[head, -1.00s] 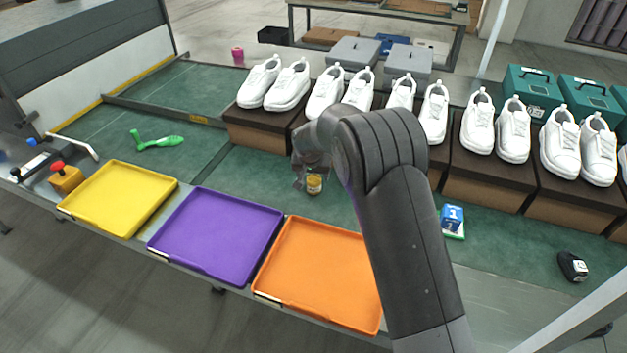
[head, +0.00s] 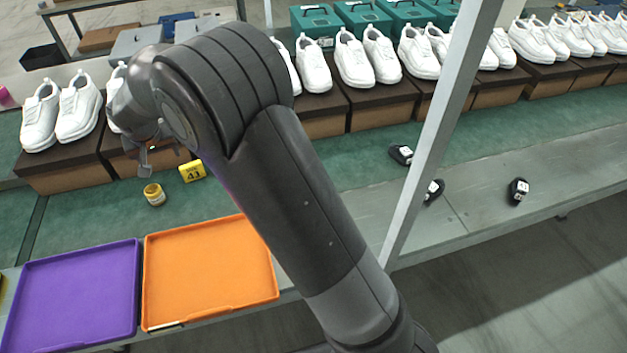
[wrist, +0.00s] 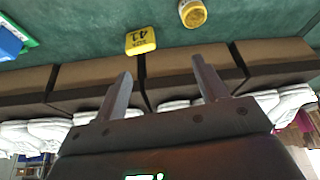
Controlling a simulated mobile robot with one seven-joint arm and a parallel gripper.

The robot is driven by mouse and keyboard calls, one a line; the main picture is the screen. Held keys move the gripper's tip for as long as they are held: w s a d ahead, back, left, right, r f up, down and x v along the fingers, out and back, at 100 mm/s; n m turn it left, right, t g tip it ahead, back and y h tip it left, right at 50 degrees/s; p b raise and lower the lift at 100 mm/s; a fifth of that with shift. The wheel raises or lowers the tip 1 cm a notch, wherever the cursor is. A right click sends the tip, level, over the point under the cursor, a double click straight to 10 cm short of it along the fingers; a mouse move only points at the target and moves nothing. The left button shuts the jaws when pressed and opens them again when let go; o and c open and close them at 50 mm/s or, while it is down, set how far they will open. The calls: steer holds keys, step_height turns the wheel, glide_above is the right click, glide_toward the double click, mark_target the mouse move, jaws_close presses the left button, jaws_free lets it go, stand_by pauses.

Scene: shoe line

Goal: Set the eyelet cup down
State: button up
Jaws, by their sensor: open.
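The eyelet cup (head: 154,194), a small yellow cup with a pale band, stands upright on the green belt surface, behind the orange tray. It also shows at the top edge of the wrist view (wrist: 192,14), partly cut off. My gripper (head: 146,160) is just above and behind the cup in the head view, partly hidden by my own arm. In the wrist view my gripper (wrist: 163,78) has its two fingers spread wide with nothing between them. The cup lies beyond the fingertips, apart from them.
Dark shoe boxes (head: 70,172) with white shoes line the back. Purple (head: 75,295) and orange (head: 205,270) trays are empty in front. A grey post (head: 440,130) rises at right.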

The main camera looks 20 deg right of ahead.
steer(key=s+d+r+m, duration=0.1)
steer(key=s+d+r, duration=0.6)
steer(key=d, duration=0.4)
steer(key=s+d+r, duration=0.5)
steer(key=d+r, duration=0.3)
steer(key=d, duration=0.3)
steer(key=s+d, duration=0.6)
steer(key=s, duration=0.5)
steer(key=s+d+m+t, duration=0.1)
steer(key=s+d, duration=0.5)
steer(key=s, duration=0.5)
steer(key=shift+d+h, duration=0.25)
steer(key=shift+h, duration=0.15)
